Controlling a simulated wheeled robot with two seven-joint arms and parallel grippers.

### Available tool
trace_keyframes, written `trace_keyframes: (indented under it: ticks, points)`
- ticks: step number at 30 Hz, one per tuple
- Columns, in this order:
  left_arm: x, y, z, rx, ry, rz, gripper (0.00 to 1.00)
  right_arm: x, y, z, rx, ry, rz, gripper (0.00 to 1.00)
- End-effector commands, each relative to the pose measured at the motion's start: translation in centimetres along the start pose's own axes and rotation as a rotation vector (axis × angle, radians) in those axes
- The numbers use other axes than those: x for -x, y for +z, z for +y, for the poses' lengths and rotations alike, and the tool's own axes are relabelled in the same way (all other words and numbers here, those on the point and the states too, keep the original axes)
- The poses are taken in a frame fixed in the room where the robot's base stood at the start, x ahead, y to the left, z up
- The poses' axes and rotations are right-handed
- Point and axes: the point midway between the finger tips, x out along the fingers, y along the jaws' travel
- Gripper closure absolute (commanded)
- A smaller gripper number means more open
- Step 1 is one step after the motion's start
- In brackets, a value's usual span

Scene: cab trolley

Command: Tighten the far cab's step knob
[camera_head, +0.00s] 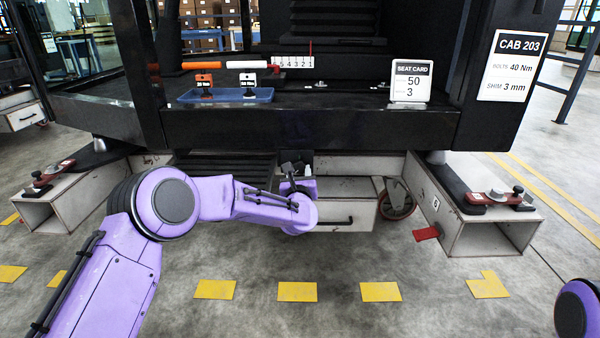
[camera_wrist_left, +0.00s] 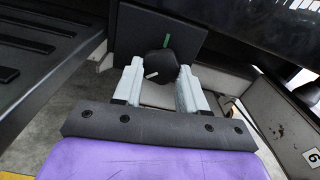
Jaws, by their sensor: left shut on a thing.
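The step knob (camera_wrist_left: 160,66) is black and sits on a dark square plate (camera_wrist_left: 194,43) beside the ribbed step (camera_wrist_left: 40,50) in the left wrist view. A white line shows on the knob, and a green mark (camera_wrist_left: 167,41) is on the plate above it. The white line does not point at the green mark. My left gripper (camera_wrist_left: 160,84) is shut on the knob, one pale finger on each side. In the head view my left gripper (camera_head: 296,184) is below the cab's front edge, where the wrist hides most of the knob. My right gripper is out of view.
The cab sill (camera_head: 300,128) overhangs the gripper. On it are a blue tray (camera_head: 225,97), a seat card (camera_head: 411,82) and a torque tool (camera_head: 220,65). Trolley beams with red clamps (camera_head: 497,197) stand at both sides, with a caster (camera_head: 397,200) right of the gripper. The front floor is clear.

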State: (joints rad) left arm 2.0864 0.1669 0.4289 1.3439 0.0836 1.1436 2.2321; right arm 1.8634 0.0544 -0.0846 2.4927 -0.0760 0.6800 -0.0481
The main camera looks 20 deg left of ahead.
Motion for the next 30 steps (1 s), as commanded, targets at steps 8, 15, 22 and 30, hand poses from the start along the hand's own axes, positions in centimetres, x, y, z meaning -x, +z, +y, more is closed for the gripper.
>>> trace_keyframes:
  ticks: [8,15,22,30]
  points:
    - [0.0,0.3,0.1,-0.252,0.0,0.002,0.89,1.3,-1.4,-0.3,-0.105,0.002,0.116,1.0]
    - [0.0,0.3,0.2,-0.482,0.0,0.001,0.89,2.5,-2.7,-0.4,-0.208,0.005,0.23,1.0]
    - [0.0,0.4,0.3,-0.701,0.0,0.002,0.89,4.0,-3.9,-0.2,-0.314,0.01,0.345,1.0]
    - [0.0,0.5,0.4,-0.958,-0.002,0.001,0.89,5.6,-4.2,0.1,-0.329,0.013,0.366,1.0]
